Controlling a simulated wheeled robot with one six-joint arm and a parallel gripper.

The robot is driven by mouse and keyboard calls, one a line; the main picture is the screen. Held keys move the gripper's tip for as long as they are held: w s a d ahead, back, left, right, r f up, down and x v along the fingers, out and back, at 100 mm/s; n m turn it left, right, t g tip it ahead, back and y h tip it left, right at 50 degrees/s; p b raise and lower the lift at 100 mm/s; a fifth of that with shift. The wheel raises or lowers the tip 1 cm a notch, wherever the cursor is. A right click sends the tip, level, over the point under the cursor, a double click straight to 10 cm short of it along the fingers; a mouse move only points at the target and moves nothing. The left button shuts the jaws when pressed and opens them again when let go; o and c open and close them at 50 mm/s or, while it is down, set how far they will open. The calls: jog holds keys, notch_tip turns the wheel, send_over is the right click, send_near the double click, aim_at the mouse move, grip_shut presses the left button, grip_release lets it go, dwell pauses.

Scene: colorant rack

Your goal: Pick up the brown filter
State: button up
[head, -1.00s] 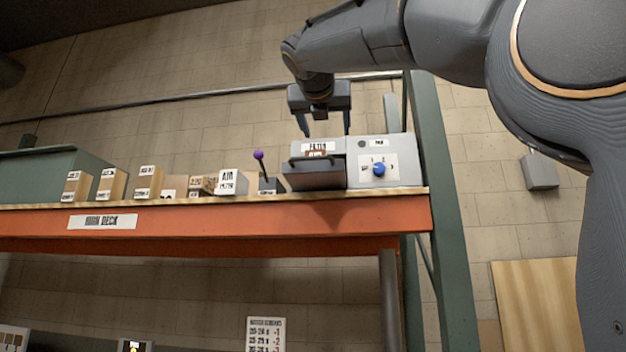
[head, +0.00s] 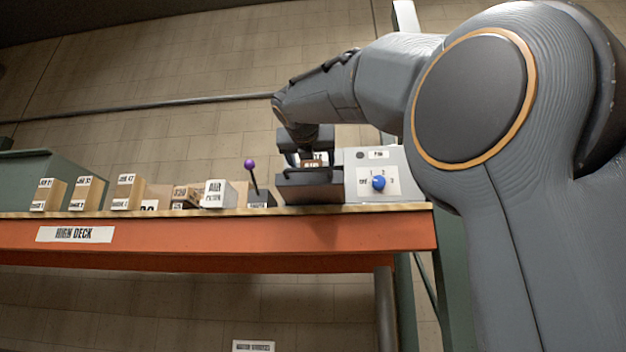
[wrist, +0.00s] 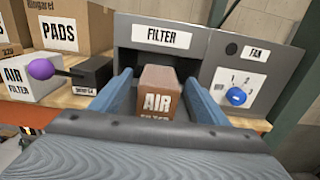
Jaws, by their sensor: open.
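The brown filter (wrist: 158,93) is a small brown block with white "AIR" lettering. It sits at the open slot of the grey filter housing (wrist: 162,38), labelled "FILTER". In the head view the filter (head: 312,166) shows only in part behind the dark front of the housing. My gripper (wrist: 163,85) is open, with one blue finger on each side of the filter. Whether the fingers touch it I cannot tell. In the head view my gripper is at the housing, its fingers mostly hidden.
Left of the housing is a lever with a purple knob (wrist: 41,69). Right is the fan panel with a blue dial (wrist: 237,96). A white air filter box (head: 217,193) and several cartons stand further left on the orange-edged high deck (head: 180,231).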

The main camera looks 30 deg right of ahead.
jog(key=shift+x, duration=0.85)
jog(key=c, duration=1.1)
jog(key=shift+r+p, duration=0.15)
jog(key=shift+p, duration=0.15)
